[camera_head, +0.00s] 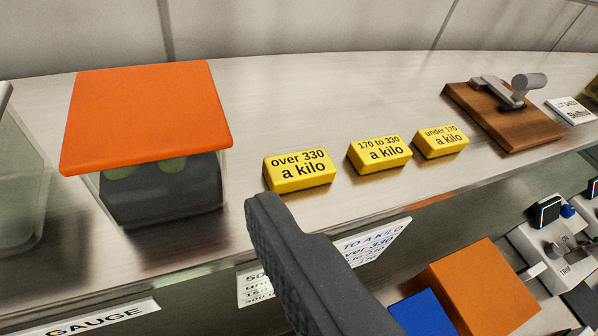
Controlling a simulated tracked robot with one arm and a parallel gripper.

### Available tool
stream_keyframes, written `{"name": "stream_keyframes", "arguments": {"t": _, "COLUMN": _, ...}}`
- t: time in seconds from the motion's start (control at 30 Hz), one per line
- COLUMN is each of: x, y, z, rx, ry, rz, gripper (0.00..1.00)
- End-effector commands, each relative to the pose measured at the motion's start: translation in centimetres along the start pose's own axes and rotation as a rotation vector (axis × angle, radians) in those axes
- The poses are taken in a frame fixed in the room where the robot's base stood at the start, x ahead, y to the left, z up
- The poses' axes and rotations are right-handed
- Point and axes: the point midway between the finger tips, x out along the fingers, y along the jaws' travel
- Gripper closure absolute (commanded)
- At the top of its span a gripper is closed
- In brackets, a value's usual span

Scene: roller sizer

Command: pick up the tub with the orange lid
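The tub with the orange lid (146,115) stands on the metal shelf at the left of the view. Its body is clear-sided, with greenish round shapes and something dark inside. A dark grey finger of my gripper (300,262) shows at the bottom centre, to the right of and nearer than the tub, and apart from it in the picture. Only this one finger is clearly seen. Whether the gripper is open or shut does not show. Nothing is seen held.
Another clear container (18,190) stands close left of the tub, cut by the frame edge. Yellow blocks (300,170) sit to the tub's right. A wooden board with a metal clamp (505,115) is farther right. An orange box (478,290) is below the shelf edge.

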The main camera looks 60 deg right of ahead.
Motion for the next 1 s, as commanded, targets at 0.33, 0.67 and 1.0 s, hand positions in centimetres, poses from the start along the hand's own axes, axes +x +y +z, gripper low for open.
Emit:
{"name": "stream_keyframes", "arguments": {"t": 0.33, "x": 1.9, "y": 2.1, "z": 1.2, "rx": 0.012, "ry": -0.01, "rz": 0.036, "gripper": 0.0}}
{"name": "stream_keyframes", "arguments": {"t": 0.67, "x": 5.7, "y": 2.2, "z": 1.2, "rx": 0.011, "ry": -0.009, "rz": 0.035, "gripper": 0.0}}
{"name": "stream_keyframes", "arguments": {"t": 1.0, "x": 9.1, "y": 2.3, "z": 1.4, "rx": 0.01, "ry": -0.009, "rz": 0.035, "gripper": 0.0}}
